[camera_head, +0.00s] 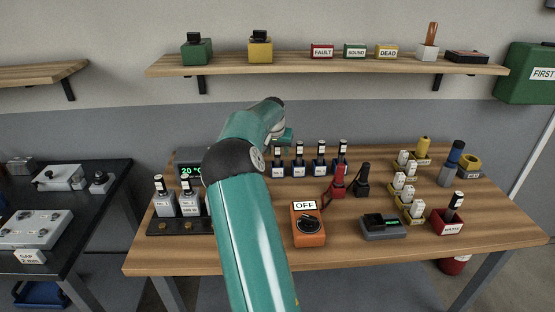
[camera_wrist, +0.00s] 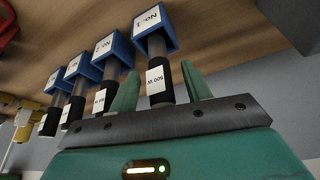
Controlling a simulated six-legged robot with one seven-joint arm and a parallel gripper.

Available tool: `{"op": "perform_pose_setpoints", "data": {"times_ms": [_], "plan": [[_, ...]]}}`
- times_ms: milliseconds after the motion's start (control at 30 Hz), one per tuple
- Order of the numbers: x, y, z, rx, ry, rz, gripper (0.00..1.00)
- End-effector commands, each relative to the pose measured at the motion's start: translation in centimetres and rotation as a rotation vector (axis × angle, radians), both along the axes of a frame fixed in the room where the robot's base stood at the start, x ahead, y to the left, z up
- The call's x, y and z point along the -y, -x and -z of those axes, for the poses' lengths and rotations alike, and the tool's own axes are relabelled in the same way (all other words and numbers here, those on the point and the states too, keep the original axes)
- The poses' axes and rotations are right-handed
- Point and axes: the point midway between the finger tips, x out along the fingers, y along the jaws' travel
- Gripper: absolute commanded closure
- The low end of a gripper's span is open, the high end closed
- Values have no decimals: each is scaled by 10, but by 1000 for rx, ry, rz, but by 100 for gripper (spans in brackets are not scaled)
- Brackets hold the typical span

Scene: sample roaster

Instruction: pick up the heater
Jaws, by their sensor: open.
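Several heaters, dark cylinders with white labels, stand in a row of blue holders on the wooden table. In the wrist view one heater (camera_wrist: 159,80), its label upside down and reading about "500 W", stands in a blue holder (camera_wrist: 155,32). My gripper (camera_wrist: 160,90) is open, with one green finger on each side of this heater's end. A gap shows on the right; the left finger is closer. I see no grip on it. A neighbouring heater (camera_wrist: 104,95) is beyond the left finger. In the head view, the row (camera_head: 320,155) is partly behind my arm, and my fingers are hidden.
An orange meter marked OFF (camera_head: 308,228), a grey device (camera_head: 383,226) and red and black tools (camera_head: 337,181) stand in front of the row. Yellow holders (camera_head: 411,208) and a red bin (camera_head: 447,222) are at right. A shelf (camera_head: 330,66) hangs above.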

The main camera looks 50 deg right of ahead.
Motion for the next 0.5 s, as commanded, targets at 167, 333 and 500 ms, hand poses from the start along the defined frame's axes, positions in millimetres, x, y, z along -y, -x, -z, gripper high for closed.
{"op": "perform_pose_setpoints", "data": {"times_ms": [167,333,500], "plan": [[1,-1,1,1,0,0,52],[1,-1,1,1,0,0,73],[0,-1,1,1,0,0,100]]}}
